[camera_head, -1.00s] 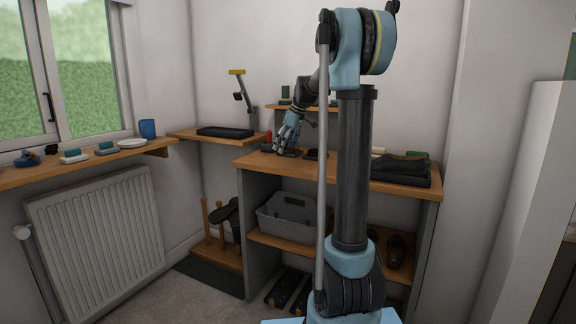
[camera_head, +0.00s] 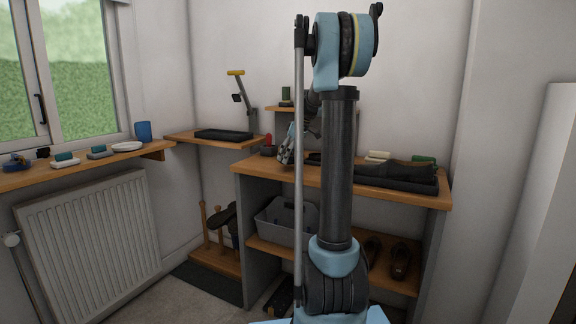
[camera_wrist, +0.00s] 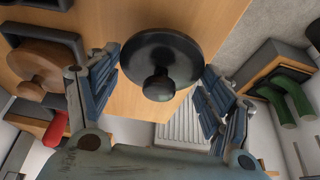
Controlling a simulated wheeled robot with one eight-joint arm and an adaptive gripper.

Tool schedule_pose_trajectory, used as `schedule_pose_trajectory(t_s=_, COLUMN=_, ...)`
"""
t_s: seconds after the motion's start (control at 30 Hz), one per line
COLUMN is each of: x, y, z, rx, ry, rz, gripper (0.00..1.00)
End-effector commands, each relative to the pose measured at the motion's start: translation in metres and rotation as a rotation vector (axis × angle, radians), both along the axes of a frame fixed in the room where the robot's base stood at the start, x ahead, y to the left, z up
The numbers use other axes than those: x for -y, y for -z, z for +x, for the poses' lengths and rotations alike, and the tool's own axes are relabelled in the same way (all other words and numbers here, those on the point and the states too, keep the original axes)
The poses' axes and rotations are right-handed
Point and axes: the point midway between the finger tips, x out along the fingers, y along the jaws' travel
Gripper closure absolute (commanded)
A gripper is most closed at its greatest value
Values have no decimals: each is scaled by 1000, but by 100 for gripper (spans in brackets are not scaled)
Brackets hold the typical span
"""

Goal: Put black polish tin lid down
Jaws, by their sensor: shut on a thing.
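The black polish tin lid (camera_wrist: 160,60) is a round black disc with a knob facing the camera in the wrist view. In the head view my gripper (camera_head: 285,156) is over the front left part of the bench top (camera_head: 256,164), and the lid cannot be made out. A small dark round container (camera_head: 267,151) stands just left of the gripper.
In the wrist view, a brown round piece (camera_wrist: 40,68) and a red object (camera_wrist: 56,129) lie at left. A grey caddy (camera_head: 285,220) sits on the shelf below. My arm's column hides the bench's middle.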

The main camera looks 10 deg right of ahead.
Motion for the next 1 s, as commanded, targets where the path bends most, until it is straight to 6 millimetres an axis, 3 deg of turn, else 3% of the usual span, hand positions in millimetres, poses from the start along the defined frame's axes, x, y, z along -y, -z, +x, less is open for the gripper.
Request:
schedule_pose_trajectory(t_s=0.2, x=0, y=29, z=0, rx=0, ry=0, rz=0, gripper=43)
schedule_pose_trajectory(t_s=0.57, x=0, y=33, z=0, rx=0, ry=0, rz=0, gripper=43)
schedule_pose_trajectory(t_s=0.6, x=0, y=33, z=0, rx=0, ry=0, rz=0, gripper=19)
schedule_pose_trajectory(t_s=0.67, x=0, y=33, z=0, rx=0, ry=0, rz=0, gripper=6)
schedule_pose_trajectory(t_s=1.0, x=0, y=33, z=0, rx=0, ry=0, rz=0, gripper=6)
